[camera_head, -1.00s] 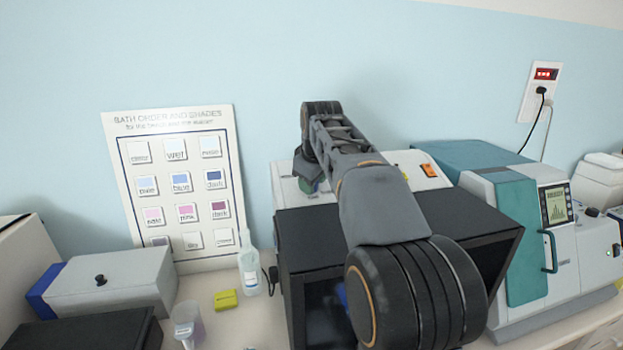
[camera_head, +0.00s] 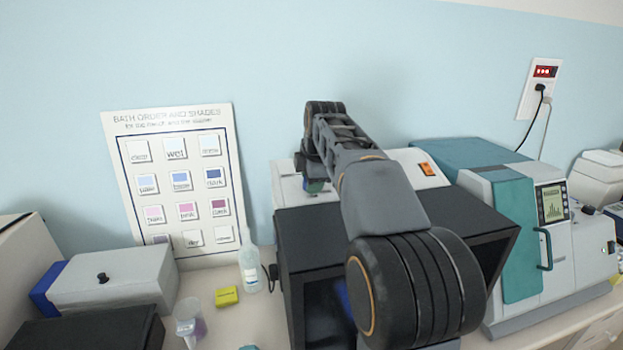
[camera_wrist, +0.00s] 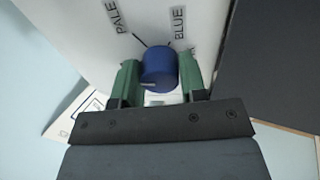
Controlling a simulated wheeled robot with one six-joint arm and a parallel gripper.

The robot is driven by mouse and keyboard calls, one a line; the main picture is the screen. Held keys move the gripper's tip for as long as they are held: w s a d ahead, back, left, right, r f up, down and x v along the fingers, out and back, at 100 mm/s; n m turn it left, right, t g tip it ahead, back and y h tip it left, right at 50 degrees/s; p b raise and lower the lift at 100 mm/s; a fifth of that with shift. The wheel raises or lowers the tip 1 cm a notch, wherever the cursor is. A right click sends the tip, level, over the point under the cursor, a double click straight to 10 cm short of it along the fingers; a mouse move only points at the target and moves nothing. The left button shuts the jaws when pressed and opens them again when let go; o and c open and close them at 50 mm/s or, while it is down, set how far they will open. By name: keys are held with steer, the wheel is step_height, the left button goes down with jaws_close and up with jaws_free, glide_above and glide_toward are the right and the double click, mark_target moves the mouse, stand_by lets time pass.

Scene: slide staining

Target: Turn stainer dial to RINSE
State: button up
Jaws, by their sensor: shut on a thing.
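In the wrist view, a blue dial (camera_wrist: 158,68) stands on a white panel (camera_wrist: 85,30). The words PALE and BLUE show on the panel beyond it, with short dark tick marks. My gripper (camera_wrist: 158,80) has its green fingers on both sides of the dial and is shut on it. A light line shows on the dial's side at the left. RINSE cannot be read in either view. In the head view my arm hides the dial and most of the white stainer top (camera_head: 411,160).
A black open-fronted box (camera_head: 310,238) stands under my arm. A teal and white machine (camera_head: 522,235) is at right. A bottle (camera_head: 249,270), a yellow block (camera_head: 226,296) and a beaker (camera_head: 187,325) stand left of the box. A shade chart (camera_head: 125,170) leans on the wall.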

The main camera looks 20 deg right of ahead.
steer(key=shift+r+n, duration=0.1)
steer(key=shift+n, duration=0.8)
steer(key=o, duration=0.9)
steer(key=shift+o, duration=0.2)
steer(key=v, duration=1.3)
steer(key=shift+r+p, duration=0.3)
